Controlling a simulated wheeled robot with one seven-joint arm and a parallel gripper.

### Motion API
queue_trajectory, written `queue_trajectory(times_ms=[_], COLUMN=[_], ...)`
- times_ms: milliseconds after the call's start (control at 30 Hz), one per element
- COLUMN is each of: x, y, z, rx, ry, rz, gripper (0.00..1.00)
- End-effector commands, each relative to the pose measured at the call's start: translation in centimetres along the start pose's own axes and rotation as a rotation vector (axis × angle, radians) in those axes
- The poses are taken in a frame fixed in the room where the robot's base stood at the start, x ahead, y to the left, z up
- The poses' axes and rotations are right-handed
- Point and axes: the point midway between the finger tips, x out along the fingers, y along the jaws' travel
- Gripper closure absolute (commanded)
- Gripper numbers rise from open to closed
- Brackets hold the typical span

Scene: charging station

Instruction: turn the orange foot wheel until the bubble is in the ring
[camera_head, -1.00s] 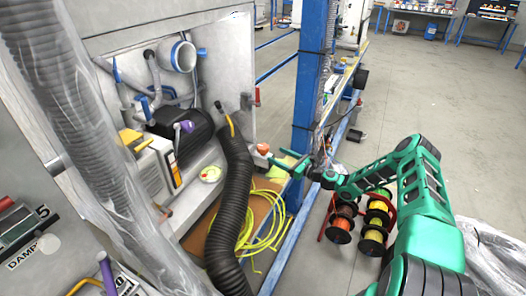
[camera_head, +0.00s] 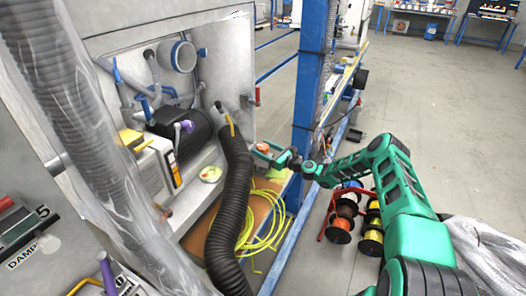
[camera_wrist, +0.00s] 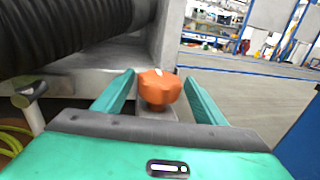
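The orange foot wheel (camera_wrist: 158,92) stands on a grey ledge in the wrist view, with a pale mark on its top. My gripper (camera_wrist: 161,78) is open, with one teal finger on each side of the wheel and a visible gap on both sides. In the head view the orange wheel (camera_head: 262,146) is small at the cabinet's lower right corner, and my gripper (camera_head: 268,154) reaches it from the right, partly covering it. A round yellow-green disc (camera_head: 210,174), perhaps the level, lies on the cabinet ledge; its bubble and ring are too small to read.
A thick black corrugated hose (camera_head: 232,200) runs down beside the ledge and crosses the upper left of the wrist view. A blue post (camera_head: 309,90) stands right of the wheel. Yellow cable (camera_head: 262,232) lies coiled below. Cable spools (camera_head: 341,228) stand under my arm.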

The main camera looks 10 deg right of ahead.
Motion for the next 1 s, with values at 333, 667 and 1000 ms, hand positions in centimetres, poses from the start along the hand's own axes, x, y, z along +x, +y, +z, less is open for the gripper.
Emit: queue_trajectory(times_ms=[333, 667, 1000], x=[-0.03, -0.1, -0.05], y=[-0.04, 0.02, 0.11], z=[0.02, 0.06, -0.02], rx=[0.0, 0.004, 0.004], ry=[0.0, -0.001, 0.0], rz=[-0.004, -0.119, -0.383], gripper=[0.76, 0.76, 0.76])
